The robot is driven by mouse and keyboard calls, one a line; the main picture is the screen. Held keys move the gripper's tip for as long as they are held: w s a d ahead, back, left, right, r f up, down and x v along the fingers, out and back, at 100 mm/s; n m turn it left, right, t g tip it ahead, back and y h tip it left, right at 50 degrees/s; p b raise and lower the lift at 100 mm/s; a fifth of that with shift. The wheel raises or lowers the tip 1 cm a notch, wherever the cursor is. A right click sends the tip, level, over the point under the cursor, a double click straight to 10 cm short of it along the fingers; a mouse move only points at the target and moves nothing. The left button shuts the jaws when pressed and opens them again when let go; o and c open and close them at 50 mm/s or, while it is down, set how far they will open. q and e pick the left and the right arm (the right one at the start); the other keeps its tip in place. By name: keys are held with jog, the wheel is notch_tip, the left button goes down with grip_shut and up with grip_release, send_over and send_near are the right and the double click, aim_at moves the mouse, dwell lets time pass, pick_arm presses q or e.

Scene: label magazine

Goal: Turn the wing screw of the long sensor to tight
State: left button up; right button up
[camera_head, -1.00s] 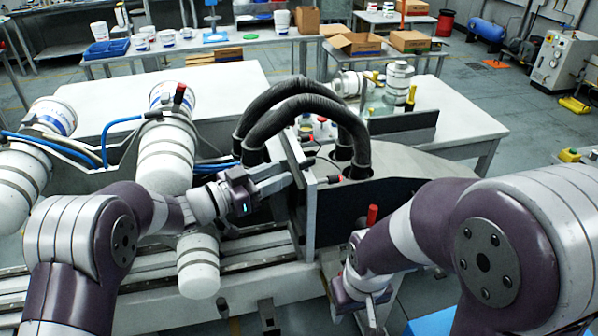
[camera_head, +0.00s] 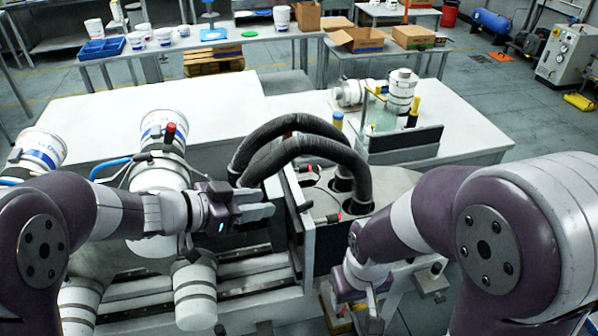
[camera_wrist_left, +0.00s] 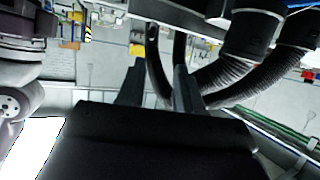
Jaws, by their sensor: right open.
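My left gripper (camera_head: 270,207) is level, just left of the dark upright panel (camera_head: 297,215) of the machine, fingers pointing right. Small red-tipped parts with thin cables show at the machine top (camera_head: 306,168) and behind the panel (camera_head: 333,218). I cannot tell which part is the long sensor, and its wing screw cannot be made out.
Thick black hoses (camera_head: 290,145) arch over the machine close to my left gripper. A rail bed (camera_head: 250,285) runs below it. A white table (camera_head: 190,100) lies behind, mostly clear. A black-topped knob part (camera_head: 434,272) is right of my right gripper.

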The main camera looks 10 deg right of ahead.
aim_at(307, 203)
pick_arm(q)
jog(key=x, duration=0.3)
jog(key=p+x, duration=0.1)
jog(key=x, duration=0.3)
jog(key=s+x, duration=0.1)
jog(key=x, duration=0.3)
jog(key=shift+d+f+p, duration=0.1)
jog(key=shift+d+p, duration=0.05)
jog(key=shift+p, duration=0.2)
jog(key=shift+s+r, duration=0.2)
jog(key=shift+s, duration=0.25)
jog(key=c, duration=0.3)
jog(key=shift+w+a, duration=0.1)
jog(key=shift+a, duration=0.15)
grip_shut()
pick_arm(e)
jog(key=shift+s+a+r, duration=0.2)
jog(key=shift+s+r, duration=0.3)
jog(key=shift+r, duration=0.05)
jog(key=shift+s+a+r, duration=0.2)
jog(key=shift+s+r, duration=0.3)
jog(key=shift+r, duration=0.05)
